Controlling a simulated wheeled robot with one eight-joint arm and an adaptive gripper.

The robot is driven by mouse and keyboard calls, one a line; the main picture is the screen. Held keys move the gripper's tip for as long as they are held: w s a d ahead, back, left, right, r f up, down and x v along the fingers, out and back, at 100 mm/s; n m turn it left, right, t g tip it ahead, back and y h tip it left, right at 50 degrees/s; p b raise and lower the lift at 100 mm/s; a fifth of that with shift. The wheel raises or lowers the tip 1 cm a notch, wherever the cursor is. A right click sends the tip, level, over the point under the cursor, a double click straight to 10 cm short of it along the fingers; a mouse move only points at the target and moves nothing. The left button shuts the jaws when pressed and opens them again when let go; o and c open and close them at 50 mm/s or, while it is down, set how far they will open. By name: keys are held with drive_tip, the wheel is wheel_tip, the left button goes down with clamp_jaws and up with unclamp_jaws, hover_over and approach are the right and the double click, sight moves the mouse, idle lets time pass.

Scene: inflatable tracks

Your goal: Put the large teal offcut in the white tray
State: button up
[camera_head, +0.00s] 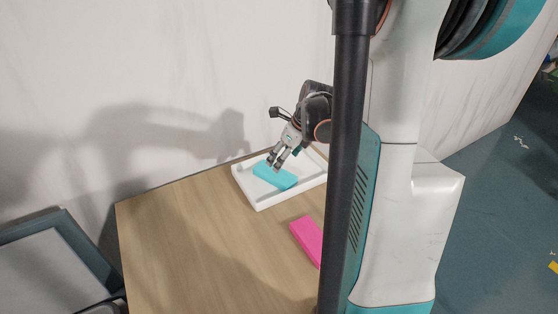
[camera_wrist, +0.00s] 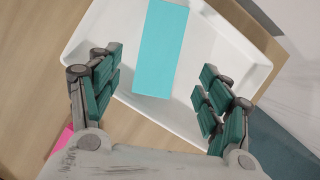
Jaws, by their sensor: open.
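The large teal offcut (camera_head: 275,176) is a flat rectangular block. It lies inside the white tray (camera_head: 260,202), on the tray floor. In the wrist view the teal offcut (camera_wrist: 161,50) sits ahead of my fingers, within the walls of the white tray (camera_wrist: 258,82). My gripper (camera_head: 276,163) is just above the offcut in the head view. In the wrist view my gripper (camera_wrist: 155,97) is open, with its fingers well apart and nothing between them. The offcut's top end runs out of the wrist picture.
A pink block (camera_head: 307,240) lies on the wooden table (camera_head: 190,250) in front of the tray, partly hidden by my column. A wall stands behind the table. A grey-framed panel (camera_head: 50,260) is at lower left. The table's left part is clear.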

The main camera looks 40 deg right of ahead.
drive_tip(key=shift+p+v, duration=0.4)
drive_tip(key=shift+v, duration=1.4)
